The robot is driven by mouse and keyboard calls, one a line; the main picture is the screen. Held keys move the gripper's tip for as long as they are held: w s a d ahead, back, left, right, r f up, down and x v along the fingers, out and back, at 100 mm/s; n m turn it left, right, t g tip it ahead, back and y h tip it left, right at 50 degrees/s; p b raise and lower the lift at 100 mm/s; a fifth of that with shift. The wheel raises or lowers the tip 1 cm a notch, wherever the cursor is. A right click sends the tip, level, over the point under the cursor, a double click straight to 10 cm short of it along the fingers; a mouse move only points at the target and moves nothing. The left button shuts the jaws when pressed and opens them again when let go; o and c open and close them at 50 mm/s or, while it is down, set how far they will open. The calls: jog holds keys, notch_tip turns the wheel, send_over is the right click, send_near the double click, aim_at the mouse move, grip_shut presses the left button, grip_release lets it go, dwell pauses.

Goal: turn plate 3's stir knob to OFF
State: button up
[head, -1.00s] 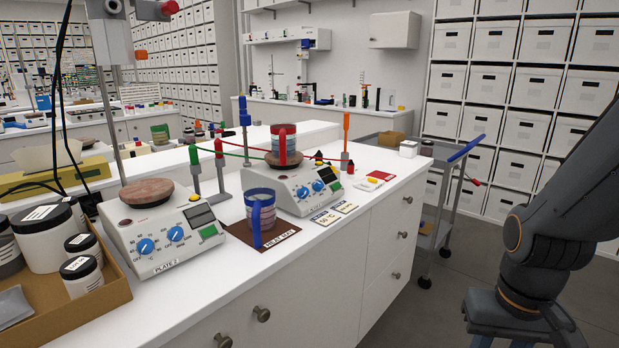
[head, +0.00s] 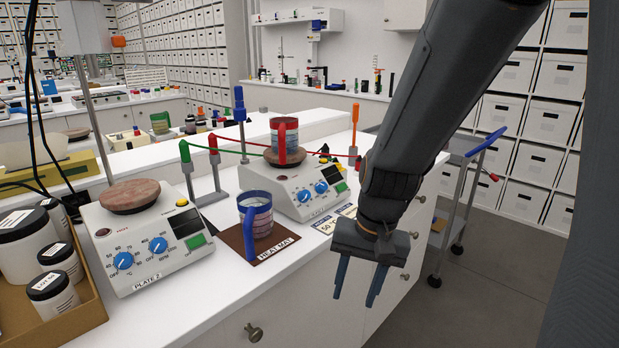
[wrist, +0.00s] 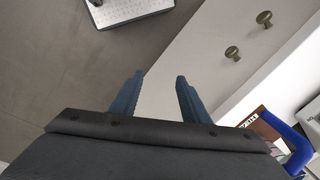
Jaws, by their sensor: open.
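The far hot plate (head: 293,184) stands on the white counter, with a red mug (head: 284,141) on its round brown top. Its front label is too small to read; the nearer unit (head: 145,236) is labelled PLATE 2. The far plate has two blue knobs: a left knob (head: 304,195) and a right knob (head: 321,188), beside a small display and green switch. The knob pointers are too small to read surely. My gripper (head: 356,300) is open and empty, pointing down in front of the counter's drawers, below and right of the knobs. Its fingers also show in the wrist view (wrist: 160,80).
A blue mug (head: 257,216) stands on the brown heat mat (head: 236,241), left of my gripper. Red and green tubes run between stands behind it. Cards lie before the far plate. Drawer knobs (wrist: 232,52) protrude near my fingers. A grey cart (head: 455,205) stands at right.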

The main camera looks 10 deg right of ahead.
jog(key=w+r+m+t+y+p, duration=0.3)
jog(key=w+r+m+p, duration=0.3)
jog(key=w+m, duration=0.6)
jog(key=m+t+p, duration=0.2)
jog(key=m+t, duration=0.2)
jog(key=m, duration=0.7)
send_near(324, 185)
jog(key=f, duration=0.1)
jog(key=shift+y, duration=0.4)
jog(key=shift+w+p+x, duration=0.25)
jog(key=shift+p+x, duration=0.6)
jog(key=shift+x, duration=3.1)
jog(key=shift+d+r, duration=0.15)
jog(key=c, duration=1.1)
jog(key=shift+o, duration=0.2)
